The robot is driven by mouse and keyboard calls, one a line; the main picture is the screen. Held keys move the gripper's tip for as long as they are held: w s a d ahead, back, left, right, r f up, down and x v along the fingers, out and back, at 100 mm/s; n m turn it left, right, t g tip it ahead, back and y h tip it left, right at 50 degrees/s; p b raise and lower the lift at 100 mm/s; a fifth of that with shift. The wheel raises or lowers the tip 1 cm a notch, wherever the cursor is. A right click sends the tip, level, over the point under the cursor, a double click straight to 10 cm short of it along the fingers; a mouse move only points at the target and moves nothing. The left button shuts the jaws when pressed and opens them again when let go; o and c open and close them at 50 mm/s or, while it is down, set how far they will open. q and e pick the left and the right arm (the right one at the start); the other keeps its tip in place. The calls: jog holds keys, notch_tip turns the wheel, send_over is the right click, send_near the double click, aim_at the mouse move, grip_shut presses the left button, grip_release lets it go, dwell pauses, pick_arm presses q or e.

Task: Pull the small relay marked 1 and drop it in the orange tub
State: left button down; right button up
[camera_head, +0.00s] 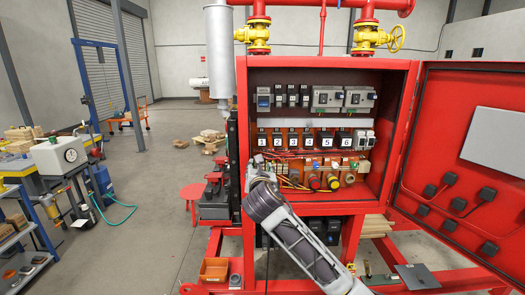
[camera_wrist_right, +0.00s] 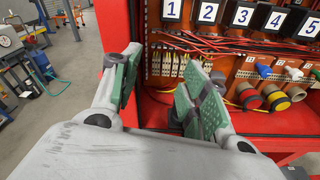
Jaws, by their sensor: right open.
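The small relay marked 1 (camera_head: 262,141) is the leftmost of a row of black numbered relays inside the red cabinet. In the right wrist view its white label (camera_wrist_right: 172,9) shows at the top edge, with the relay body cut off. My right gripper (camera_wrist_right: 160,92) is open with nothing between its green-padded fingers. It is below and in front of relay 1, at the cabinet's lower left, apart from it. In the head view the right gripper (camera_head: 257,177) is partly hidden by its own wrist. The orange tub (camera_head: 213,270) stands low at the cabinet's front left. My left gripper is not in view.
The red cabinet (camera_head: 409,125) has its door (camera_head: 450,190) swung open to the right. Relays 2 to 6 sit close beside relay 1. Red wires (camera_wrist_right: 205,45), terminals and coloured knobs (camera_wrist_right: 273,97) lie below the row. Open floor (camera_head: 160,200) lies to the left.

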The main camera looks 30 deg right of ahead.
aim_at(262, 137)
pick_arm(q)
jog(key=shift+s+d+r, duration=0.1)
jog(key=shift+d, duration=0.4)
pick_arm(e)
notch_tip(262, 137, up, 7)
jog(key=d+n+t+h, duration=0.1)
jog(key=n, duration=0.1)
jog(key=shift+d+f, duration=0.15)
pick_arm(q)
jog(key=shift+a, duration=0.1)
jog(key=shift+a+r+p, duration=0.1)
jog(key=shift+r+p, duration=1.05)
jog(key=shift+p, duration=0.05)
pick_arm(e)
jog(key=shift+x, duration=6.85)
